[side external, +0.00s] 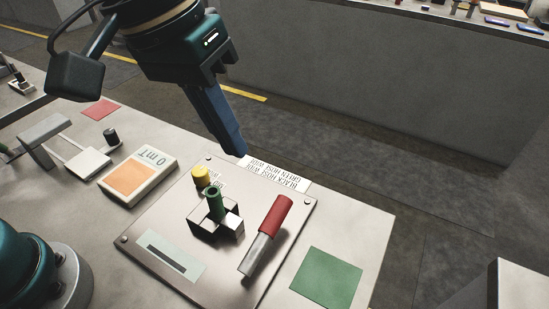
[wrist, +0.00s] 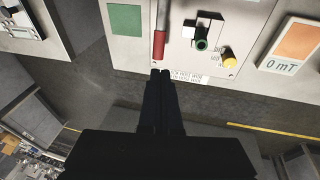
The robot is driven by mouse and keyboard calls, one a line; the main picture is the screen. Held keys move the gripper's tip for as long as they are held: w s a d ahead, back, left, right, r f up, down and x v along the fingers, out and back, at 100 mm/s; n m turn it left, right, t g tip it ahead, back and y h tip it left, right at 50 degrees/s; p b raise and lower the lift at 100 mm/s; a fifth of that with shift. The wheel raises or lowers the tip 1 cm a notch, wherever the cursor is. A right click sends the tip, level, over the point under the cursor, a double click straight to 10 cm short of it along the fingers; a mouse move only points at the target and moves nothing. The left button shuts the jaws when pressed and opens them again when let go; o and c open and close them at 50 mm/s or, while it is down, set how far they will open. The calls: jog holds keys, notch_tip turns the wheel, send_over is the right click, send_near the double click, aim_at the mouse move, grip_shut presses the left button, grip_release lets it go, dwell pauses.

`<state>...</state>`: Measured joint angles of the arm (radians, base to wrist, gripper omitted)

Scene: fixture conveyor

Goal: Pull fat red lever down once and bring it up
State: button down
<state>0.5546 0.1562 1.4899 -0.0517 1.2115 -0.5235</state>
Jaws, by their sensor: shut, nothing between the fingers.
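The fat red lever (side external: 276,216) has a thick red grip on a flat silver shank, and it is mounted on the right side of a grey panel (side external: 165,247). It leans with its red end toward the panel's far edge. In the wrist view the red grip (wrist: 159,45) lies just beyond my fingertips. My gripper (side external: 241,154) is shut and empty, its fingers together, above the far edge of the panel by a white printed label (side external: 277,173). In the wrist view my gripper (wrist: 160,73) appears close to the red end; contact cannot be told.
A green hose fitting (side external: 215,203) and a yellow knob (side external: 201,176) stand left of the lever. A green square (side external: 327,277) lies to its right. A meter reading 0 mT (side external: 139,178) sits left of the panel. The floor beyond the table edge is clear.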

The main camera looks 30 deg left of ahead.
aim_at(274, 206)
jog(key=x, duration=1.3)
jog(key=shift+w+d+f, duration=0.1)
jog(key=shift+d+f, duration=0.05)
jog(key=shift+f, duration=0.2)
jog(key=shift+w+f+g, duration=0.5)
jog(key=shift+f+g, duration=0.3)
jog(key=shift+f, duration=0.05)
jog(key=shift+w+f, duration=0.25)
jog(key=shift+f, duration=0.2)
jog(key=w+v, duration=0.1)
jog(key=v, duration=1.3)
jog(key=shift+w, duration=0.3)
jog(key=shift+r, duration=0.1)
